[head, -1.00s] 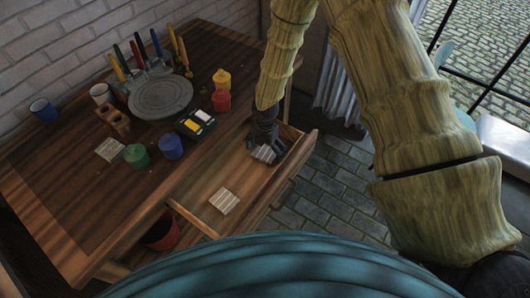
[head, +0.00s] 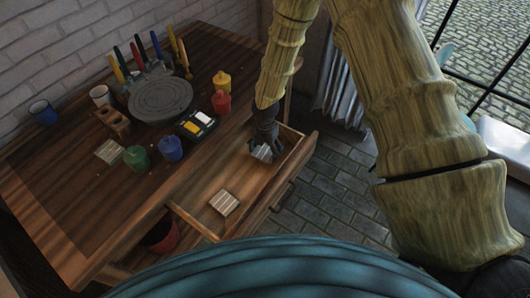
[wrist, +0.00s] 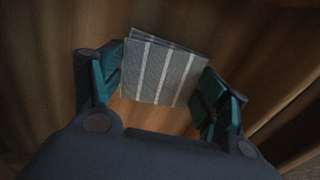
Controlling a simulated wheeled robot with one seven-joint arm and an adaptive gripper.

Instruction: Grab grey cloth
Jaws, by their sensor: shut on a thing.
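The grey cloth (wrist: 158,72), folded and with white stripes, sits between the two fingers of my gripper (wrist: 165,92) in the wrist view. In the head view my gripper (head: 266,152) is at the far end of the open drawer, with the grey cloth (head: 261,153) at its fingertips. The fingers are shut on the cloth. Whether the cloth touches the drawer bottom cannot be told. A second folded striped cloth, beige (head: 224,203), lies flat in the near part of the drawer.
The open drawer (head: 200,226) has walls around my gripper. On the table (head: 60,215) are a grey round plate stand (head: 160,96), green (head: 137,158), blue (head: 171,148), red (head: 221,103) and yellow (head: 222,82) pots, a paint box (head: 195,124) and another folded cloth (head: 109,152).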

